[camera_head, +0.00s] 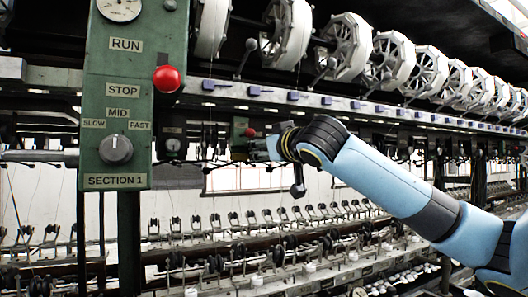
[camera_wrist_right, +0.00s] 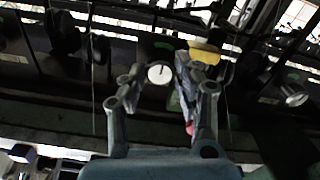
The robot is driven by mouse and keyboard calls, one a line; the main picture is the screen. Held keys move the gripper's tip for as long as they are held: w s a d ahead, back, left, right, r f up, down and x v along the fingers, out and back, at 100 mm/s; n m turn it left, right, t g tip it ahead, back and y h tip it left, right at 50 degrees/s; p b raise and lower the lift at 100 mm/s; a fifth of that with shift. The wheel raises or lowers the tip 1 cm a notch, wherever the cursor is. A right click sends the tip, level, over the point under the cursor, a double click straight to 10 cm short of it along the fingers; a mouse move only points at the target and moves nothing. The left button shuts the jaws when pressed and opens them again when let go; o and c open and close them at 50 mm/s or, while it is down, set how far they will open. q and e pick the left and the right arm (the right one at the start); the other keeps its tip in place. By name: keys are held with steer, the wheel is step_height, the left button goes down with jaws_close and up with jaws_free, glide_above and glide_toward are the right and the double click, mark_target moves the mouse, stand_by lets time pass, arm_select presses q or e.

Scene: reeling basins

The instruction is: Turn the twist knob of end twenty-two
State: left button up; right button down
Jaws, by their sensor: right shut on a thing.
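My right gripper (camera_wrist_right: 157,78) shows in the wrist view with one finger on each side of a small pale round twist knob (camera_wrist_right: 160,72) that has a dark pointer line. It is shut on this knob. In the head view the right arm comes in from the right, and its gripper end (camera_head: 273,148) is by the machine's rail; the fingertips and knob are hard to make out there. No number for end twenty-two is readable. My left gripper is not in view.
A green control panel (camera_head: 119,74) marked SECTION 1 stands at left, with a grey speed knob (camera_head: 116,149) and red button (camera_head: 167,79). White reels (camera_head: 345,47) line the top. Rows of small guides and spindles (camera_head: 250,217) run below the arm. A yellow piece (camera_wrist_right: 204,52) is close beside the right finger.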

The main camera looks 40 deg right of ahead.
steer(key=shift+f, duration=0.2)
stand_by(0.3)
steer(key=c, duration=1)
jaws_free()
steer(key=shift+o, duration=0.2)
steer(key=shift+r, duration=0.1)
